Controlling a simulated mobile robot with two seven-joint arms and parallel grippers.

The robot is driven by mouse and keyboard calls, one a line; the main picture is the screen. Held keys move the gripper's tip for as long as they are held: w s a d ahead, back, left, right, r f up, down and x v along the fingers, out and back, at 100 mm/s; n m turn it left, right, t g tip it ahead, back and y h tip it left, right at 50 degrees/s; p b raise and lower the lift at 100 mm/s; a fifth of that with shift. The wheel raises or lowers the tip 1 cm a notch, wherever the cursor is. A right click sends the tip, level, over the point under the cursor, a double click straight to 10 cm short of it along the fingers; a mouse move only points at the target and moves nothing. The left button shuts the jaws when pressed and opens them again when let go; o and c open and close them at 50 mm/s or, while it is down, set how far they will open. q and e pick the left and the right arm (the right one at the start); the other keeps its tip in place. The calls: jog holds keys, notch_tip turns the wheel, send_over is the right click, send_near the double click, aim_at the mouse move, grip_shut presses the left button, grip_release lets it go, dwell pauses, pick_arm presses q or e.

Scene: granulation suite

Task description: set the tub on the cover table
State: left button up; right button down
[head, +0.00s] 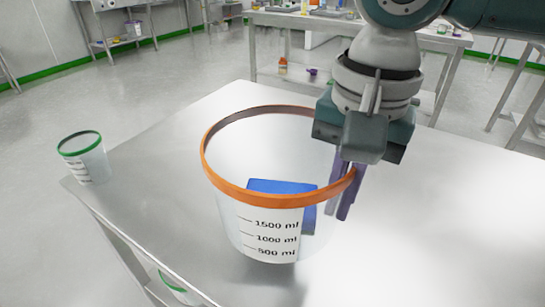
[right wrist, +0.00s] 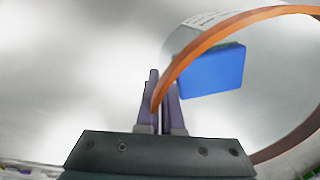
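The tub (head: 262,215) is clear, with an orange rim and black volume marks. It stands upright over the steel table (head: 430,220); I cannot tell whether its base touches the top. My right gripper (head: 346,190) points down at the tub's right side, with its purple fingers on either side of the rim. In the right wrist view the fingers (right wrist: 161,95) pinch the orange rim (right wrist: 205,42). A blue block (head: 283,187) shows within the tub's outline, and it appears inside it. My left gripper is out of view.
A smaller green-rimmed tub (head: 84,158) is at the table's left edge. Another green-rimmed container (head: 178,288) shows below the front edge. The table is bare to the right. Other steel benches (head: 300,22) with small items stand behind, across open floor.

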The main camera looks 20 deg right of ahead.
aim_at(331, 232)
notch_tip(331, 232, down, 6)
jog(key=shift+r+b, duration=0.15)
jog(key=shift+b, duration=0.65)
jog(key=c, duration=1.5)
grip_release()
jog(key=shift+c, duration=0.2)
jog(key=o, duration=0.5)
jog(key=shift+c, duration=0.2)
notch_tip(331, 232, up, 12)
jog(key=p, duration=0.4)
jog(key=shift+s+d, duration=0.15)
jog(key=shift+d, duration=0.05)
